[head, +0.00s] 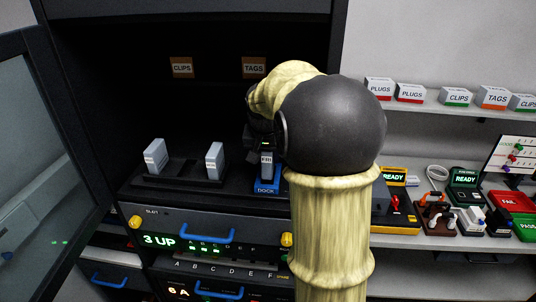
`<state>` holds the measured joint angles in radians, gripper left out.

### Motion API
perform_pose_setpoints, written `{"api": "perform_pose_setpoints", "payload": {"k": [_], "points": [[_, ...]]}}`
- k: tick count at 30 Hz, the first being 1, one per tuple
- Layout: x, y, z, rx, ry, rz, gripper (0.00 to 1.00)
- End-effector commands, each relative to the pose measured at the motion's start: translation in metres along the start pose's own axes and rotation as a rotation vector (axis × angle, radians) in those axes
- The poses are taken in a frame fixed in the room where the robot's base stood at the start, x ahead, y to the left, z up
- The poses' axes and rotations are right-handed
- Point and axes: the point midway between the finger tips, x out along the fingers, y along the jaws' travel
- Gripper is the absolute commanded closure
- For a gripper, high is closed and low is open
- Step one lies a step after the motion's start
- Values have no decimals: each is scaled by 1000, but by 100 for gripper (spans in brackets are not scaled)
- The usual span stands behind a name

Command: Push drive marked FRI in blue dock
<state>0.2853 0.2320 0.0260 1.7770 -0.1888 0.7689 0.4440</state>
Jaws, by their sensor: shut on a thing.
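The drive marked FRI (266,167) stands upright at the blue dock (267,186), its label facing me. My gripper (262,143) is above it, shut on its top, partly hidden behind my own wrist and arm. The drive's lower end meets the dock; I cannot tell how deep it sits. The dock's front face reads DOCK. Two other pale drives stand upright to the left, a left one (156,157) and a middle one (215,160), on dark bases.
A dark cabinet holds the shelf, with an open glass door (45,150) at left. Below is a rack unit (205,222) with a blue handle. At right are testers, small adapters, a red FAIL tray (512,201) and a green PASS tray (524,228). My arm hides the middle.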

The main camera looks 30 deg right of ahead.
Motion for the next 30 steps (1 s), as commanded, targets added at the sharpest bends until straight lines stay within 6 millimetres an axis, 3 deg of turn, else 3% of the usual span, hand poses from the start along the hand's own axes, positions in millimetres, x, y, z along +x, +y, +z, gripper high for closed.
{"api": "perform_pose_setpoints", "payload": {"k": [30], "points": [[0,3,-1,-1,2,-1,100]]}}
